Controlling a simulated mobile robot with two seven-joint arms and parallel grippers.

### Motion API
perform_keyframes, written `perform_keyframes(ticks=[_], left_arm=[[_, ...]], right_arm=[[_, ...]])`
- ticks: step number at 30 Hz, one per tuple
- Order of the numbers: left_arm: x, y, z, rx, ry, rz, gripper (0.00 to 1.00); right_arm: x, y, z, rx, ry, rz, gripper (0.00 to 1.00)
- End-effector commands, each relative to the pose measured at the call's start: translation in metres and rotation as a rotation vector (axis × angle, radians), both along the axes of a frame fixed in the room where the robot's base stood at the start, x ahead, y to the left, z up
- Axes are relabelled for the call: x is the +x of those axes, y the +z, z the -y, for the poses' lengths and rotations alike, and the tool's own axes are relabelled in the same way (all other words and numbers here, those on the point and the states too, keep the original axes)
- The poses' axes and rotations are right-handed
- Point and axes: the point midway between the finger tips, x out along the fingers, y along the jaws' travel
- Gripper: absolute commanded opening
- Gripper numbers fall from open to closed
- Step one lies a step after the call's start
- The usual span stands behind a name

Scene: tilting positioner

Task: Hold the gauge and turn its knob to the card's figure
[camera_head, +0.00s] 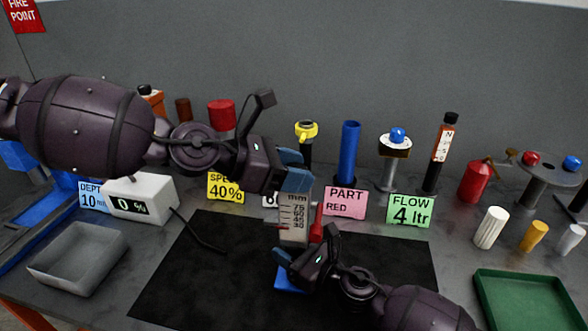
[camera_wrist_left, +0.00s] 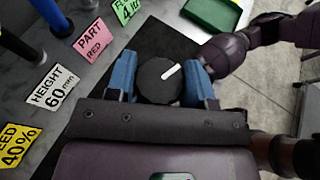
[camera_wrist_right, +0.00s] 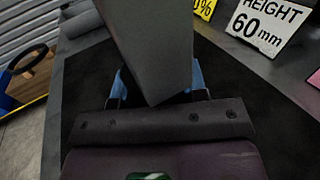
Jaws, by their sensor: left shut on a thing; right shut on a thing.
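The gauge (camera_head: 293,212) is an upright grey post with a mm scale on the black mat (camera_head: 190,275). A small red mark shows near its 30 line. My left gripper (camera_head: 293,171) is at its top; in the left wrist view its blue fingers are shut on the round dark knob (camera_wrist_left: 157,82), which has a white line. My right gripper (camera_head: 304,252) is shut on the gauge's lower body, which also shows as a grey block in the right wrist view (camera_wrist_right: 150,45). The white card reads HEIGHT 60 mm (camera_wrist_left: 52,93); it is mostly hidden in the head view.
Other cards, including PART RED (camera_head: 345,202) and FLOW 4 ltr (camera_head: 410,210), stand behind the mat. A blue post (camera_head: 348,150) and other devices stand behind them. A grey tray (camera_head: 78,258) is at left, a green tray (camera_head: 530,300) at right.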

Motion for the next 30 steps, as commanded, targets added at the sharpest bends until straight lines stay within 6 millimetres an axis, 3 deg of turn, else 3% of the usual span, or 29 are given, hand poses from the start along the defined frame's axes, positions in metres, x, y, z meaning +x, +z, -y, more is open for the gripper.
perform_keyframes(ticks=[17, 30], left_arm=[[-0.0028, 0.0002, 0.0012, -0.007, 0.302, -0.008, 0.24], [-0.0015, -0.0008, 0.0004, -0.003, 0.668, -0.004, 0.24]], right_arm=[[-0.0009, 0.0, -0.0019, 0.0, 0.004, 0.002, 0.0], [-0.0009, -0.0001, -0.0017, 0.0, 0.004, 0.001, 0.0]])
